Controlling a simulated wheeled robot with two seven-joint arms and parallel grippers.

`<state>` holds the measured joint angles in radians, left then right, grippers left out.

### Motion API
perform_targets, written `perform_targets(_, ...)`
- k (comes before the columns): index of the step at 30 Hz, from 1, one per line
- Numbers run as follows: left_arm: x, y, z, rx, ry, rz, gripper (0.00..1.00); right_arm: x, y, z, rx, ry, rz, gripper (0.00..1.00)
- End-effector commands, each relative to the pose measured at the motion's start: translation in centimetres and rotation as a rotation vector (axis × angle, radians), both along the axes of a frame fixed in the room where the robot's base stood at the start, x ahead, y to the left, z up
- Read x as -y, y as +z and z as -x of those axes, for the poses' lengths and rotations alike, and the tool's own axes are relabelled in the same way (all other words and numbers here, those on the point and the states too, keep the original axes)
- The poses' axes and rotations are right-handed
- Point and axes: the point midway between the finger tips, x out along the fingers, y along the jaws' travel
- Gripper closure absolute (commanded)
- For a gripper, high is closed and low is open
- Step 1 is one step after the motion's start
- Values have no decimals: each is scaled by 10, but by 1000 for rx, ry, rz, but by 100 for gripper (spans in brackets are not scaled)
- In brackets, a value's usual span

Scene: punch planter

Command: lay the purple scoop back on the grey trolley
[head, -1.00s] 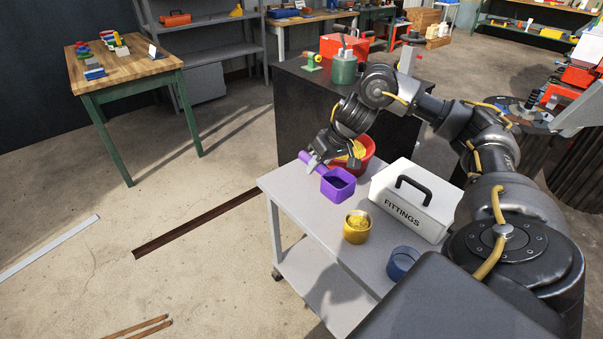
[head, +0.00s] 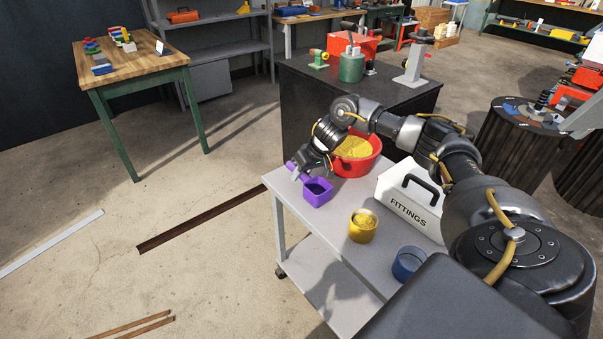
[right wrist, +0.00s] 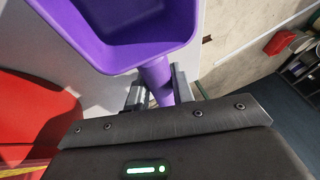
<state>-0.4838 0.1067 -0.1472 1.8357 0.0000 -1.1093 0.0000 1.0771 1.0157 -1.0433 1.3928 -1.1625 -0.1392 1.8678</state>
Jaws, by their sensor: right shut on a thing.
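The purple scoop (head: 317,191) is over the far left end of the grey trolley (head: 336,222); I cannot tell whether it touches the top. Its open box faces up and looks empty. My right gripper (head: 297,173) is shut on the scoop's handle, left of the red bowl. In the right wrist view the scoop (right wrist: 125,35) fills the top, with its handle between the fingers (right wrist: 160,92). My left gripper is not in view.
The red bowl (head: 362,168) of yellow grains stands close beside my wrist. A yellow cup (head: 363,228), a blue ring-like cup (head: 408,264) and a white FITTINGS box (head: 405,212) stand on the trolley. A dark cabinet (head: 300,115) stands behind it.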

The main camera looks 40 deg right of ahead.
Motion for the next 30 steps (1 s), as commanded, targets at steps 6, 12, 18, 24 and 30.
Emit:
perform_targets(6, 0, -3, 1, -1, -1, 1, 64, 0, -3, 0, 2, 0, -1, 100)
perform_targets(12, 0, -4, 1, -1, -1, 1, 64, 0, -4, 0, 1, 0, -1, 69)
perform_targets(18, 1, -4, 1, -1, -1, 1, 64, 0, -4, 0, 1, 0, -1, 54)
perform_targets(24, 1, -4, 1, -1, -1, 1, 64, 0, -4, 0, 1, 0, -1, 54)
perform_targets(30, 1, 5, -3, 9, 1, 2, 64, 0, -7, 0, 1, 2, 1, 54)
